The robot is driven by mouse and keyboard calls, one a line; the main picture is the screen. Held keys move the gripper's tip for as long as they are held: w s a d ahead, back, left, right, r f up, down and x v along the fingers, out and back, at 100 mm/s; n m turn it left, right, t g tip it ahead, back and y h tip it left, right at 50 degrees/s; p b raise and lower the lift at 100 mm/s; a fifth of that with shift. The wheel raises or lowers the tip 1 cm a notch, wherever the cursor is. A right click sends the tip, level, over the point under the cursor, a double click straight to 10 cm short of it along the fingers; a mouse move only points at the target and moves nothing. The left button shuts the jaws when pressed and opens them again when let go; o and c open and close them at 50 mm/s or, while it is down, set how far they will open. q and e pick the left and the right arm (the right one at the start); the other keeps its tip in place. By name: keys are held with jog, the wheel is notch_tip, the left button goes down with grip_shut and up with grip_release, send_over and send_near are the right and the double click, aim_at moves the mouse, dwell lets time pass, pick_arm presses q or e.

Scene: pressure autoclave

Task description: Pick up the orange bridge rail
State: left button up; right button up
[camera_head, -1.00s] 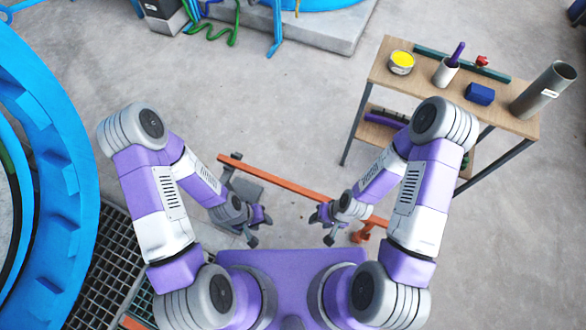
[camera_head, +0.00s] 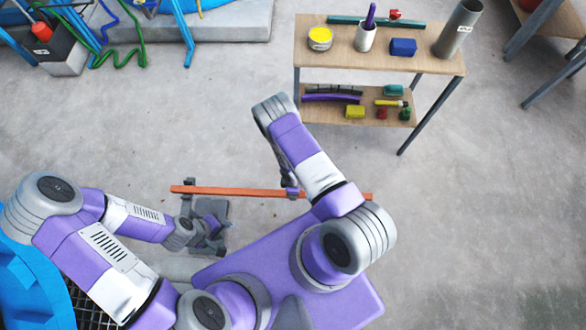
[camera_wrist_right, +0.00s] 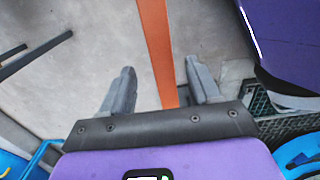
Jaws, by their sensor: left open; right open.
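The orange bridge rail (camera_head: 235,191) is a long thin bar lying nearly level across the head view, its left end at a grey stand (camera_head: 187,207). My right gripper (camera_wrist_right: 158,67) is open, and the rail (camera_wrist_right: 153,25) runs between its two fingers in the right wrist view. I cannot tell how far above the rail the fingers are. In the head view the right arm hides part of the rail and most of that gripper. My left gripper (camera_head: 215,236) is open and empty, below the rail's left part and apart from it.
A wooden shelf table (camera_head: 440,65) stands at the back right with a yellow tin (camera_head: 320,38), a blue block (camera_head: 403,47) and a grey cylinder (camera_head: 460,28). A big blue ring (camera_head: 30,280) is at lower left. The floor right of the rail is clear.

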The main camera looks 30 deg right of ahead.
notch_tip(320, 180, down, 5)
jog(key=shift+s+a+f+b, duration=0.1)
jog(key=shift+b, duration=0.9)
grip_shut()
dwell(0.6)
